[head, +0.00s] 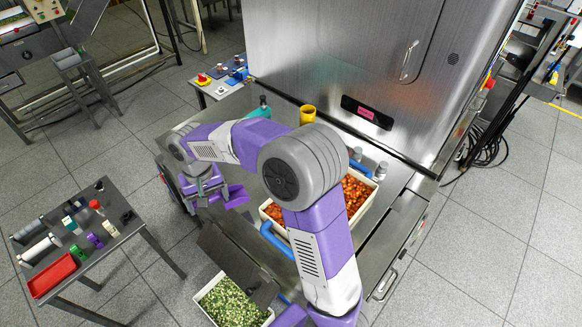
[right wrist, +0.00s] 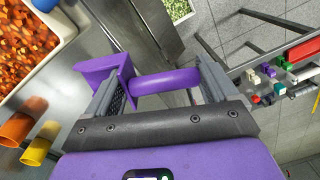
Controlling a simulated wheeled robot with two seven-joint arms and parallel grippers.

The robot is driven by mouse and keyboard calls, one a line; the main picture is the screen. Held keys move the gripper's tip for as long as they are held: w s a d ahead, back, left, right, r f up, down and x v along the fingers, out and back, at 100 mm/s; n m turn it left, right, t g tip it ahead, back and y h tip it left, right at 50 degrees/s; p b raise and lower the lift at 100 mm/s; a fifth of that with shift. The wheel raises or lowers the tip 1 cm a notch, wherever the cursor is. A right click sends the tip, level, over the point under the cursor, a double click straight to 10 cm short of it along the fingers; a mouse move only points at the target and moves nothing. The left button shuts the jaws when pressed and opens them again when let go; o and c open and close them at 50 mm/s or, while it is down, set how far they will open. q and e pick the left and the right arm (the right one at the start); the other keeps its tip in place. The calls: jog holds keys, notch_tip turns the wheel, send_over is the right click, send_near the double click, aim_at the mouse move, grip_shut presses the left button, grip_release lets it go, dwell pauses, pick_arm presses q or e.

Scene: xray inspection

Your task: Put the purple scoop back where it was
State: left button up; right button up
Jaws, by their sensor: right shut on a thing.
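The purple scoop (head: 236,196) is held by my right gripper (head: 212,193), left of the food bin and above the metal counter's left part. In the right wrist view, the scoop's square, flared head (right wrist: 98,67) points left and its round handle (right wrist: 165,81) lies across between the two grey fingers of the gripper (right wrist: 158,83). The gripper is shut on the scoop, which is clear of the counter. My left gripper is not in view.
A white bin (head: 270,206) of orange-red pieces sits on the counter, partly behind my arm. A yellow cup (head: 307,115) stands near the steel machine (head: 330,50). A bin of green pieces (head: 232,303) is below. A side table (head: 133,221) at left holds a red tray (head: 52,275) and small items.

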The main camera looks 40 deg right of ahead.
jog(key=shift+n, duration=0.4)
jog(key=d+p, duration=0.1)
jog(key=d+r+p, duration=0.1)
jog(key=d, duration=0.1)
jog(key=w+d+p, duration=0.1)
jog(key=shift+d+r, duration=0.2)
jog(key=shift+r, duration=0.1)
jog(key=d+r+n+p, duration=0.25)
jog(key=d+p, duration=0.55)
jog(key=d, duration=0.4)
jog(key=shift+n, duration=0.35)
jog(key=f, duration=1)
jog(key=shift+s+d+f, duration=0.1)
jog(key=shift+s+f, duration=0.15)
jog(key=shift+s, duration=0.1)
